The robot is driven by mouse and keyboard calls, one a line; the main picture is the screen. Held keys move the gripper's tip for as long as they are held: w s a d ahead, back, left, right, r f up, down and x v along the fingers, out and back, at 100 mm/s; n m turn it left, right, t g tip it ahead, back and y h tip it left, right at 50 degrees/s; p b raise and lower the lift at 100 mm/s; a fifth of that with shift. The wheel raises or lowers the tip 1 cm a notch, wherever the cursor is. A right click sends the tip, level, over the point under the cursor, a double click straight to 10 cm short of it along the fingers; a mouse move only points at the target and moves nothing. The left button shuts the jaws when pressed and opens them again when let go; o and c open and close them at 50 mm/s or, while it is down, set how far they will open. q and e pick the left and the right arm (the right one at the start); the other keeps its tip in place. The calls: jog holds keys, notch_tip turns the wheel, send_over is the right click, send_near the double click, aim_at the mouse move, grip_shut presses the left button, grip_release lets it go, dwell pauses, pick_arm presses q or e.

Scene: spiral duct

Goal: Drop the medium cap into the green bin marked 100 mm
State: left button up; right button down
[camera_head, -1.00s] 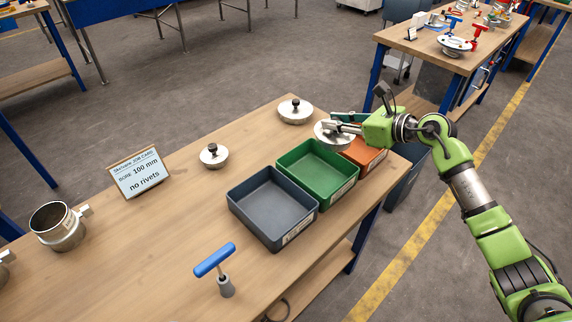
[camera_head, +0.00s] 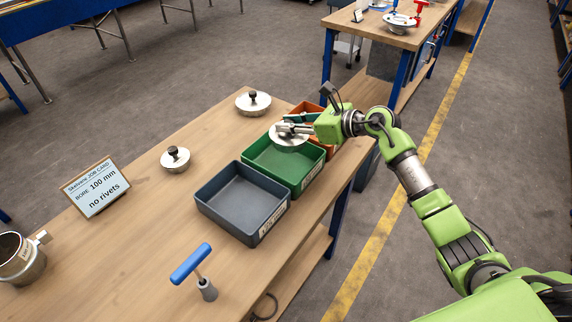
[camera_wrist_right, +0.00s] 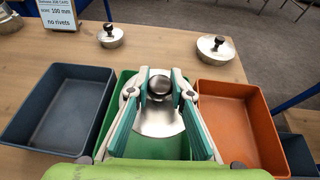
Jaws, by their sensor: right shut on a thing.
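My right gripper (camera_head: 291,128) is shut on the knob of a silver round cap (camera_head: 289,141), which hangs over the far part of the green bin (camera_head: 262,166). In the right wrist view, the fingers (camera_wrist_right: 158,90) hold the dark knob, and the cap's disc (camera_wrist_right: 158,121) is above the green bin (camera_wrist_right: 166,148), hiding part of its floor. I cannot tell the height above the rim exactly. The bin's marking is too small to read. My left gripper is not in view.
A grey bin (camera_head: 240,198) and an orange bin (camera_head: 318,146) flank the green one. A smaller cap (camera_head: 175,159) and a larger cap (camera_head: 253,102) stand on the table. A job card (camera_head: 96,188) reads 100 mm, no rivets. A blue-handled tool (camera_head: 198,272) stands in front.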

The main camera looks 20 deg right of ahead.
jog(key=c, duration=1.7)
grip_release()
jog(key=v, duration=1.2)
jog(key=shift+r, duration=0.1)
